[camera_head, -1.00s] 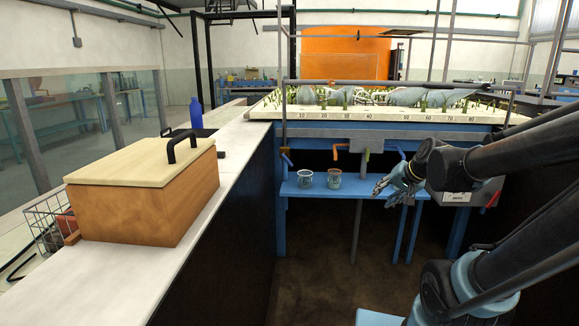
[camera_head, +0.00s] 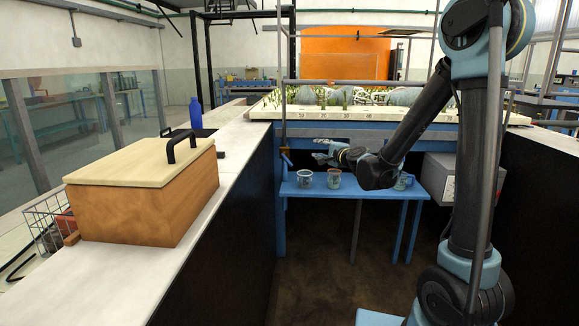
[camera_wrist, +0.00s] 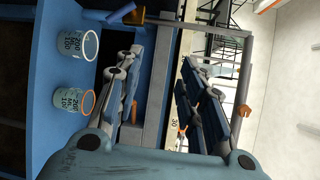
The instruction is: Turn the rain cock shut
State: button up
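A cock with a blue lever (camera_head: 287,160) and a brass-coloured body sits low on the grey upright pipe (camera_head: 283,115) at the bed's left front corner. I take it for the rain cock. In the wrist view its blue lever (camera_wrist: 121,13) slants away from the pipe line at the top left, beyond my fingers. My gripper (camera_head: 322,150) is just right of the cock in the head view, apart from it. In the wrist view my gripper (camera_wrist: 160,58) has its two fingers spread with nothing between them.
Two marked beakers (camera_head: 305,178) (camera_head: 334,178) stand on the blue shelf (camera_head: 350,190) just below my gripper. The planted bed (camera_head: 370,110) and its front edge lie above and behind. A white-topped wall with a wooden box (camera_head: 140,190) bounds the left side.

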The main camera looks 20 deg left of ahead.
jog(key=w+a+f+m+t, duration=0.25)
jog(key=a+f+m, duration=0.2)
jog(key=a, duration=0.25)
jog(key=m+t+h, duration=0.1)
jog(key=m+h, duration=0.2)
jog(key=m, duration=0.5)
send_near(289, 163)
jog(key=shift+n, duration=0.25)
jog(key=x, duration=1.1)
grip_shut()
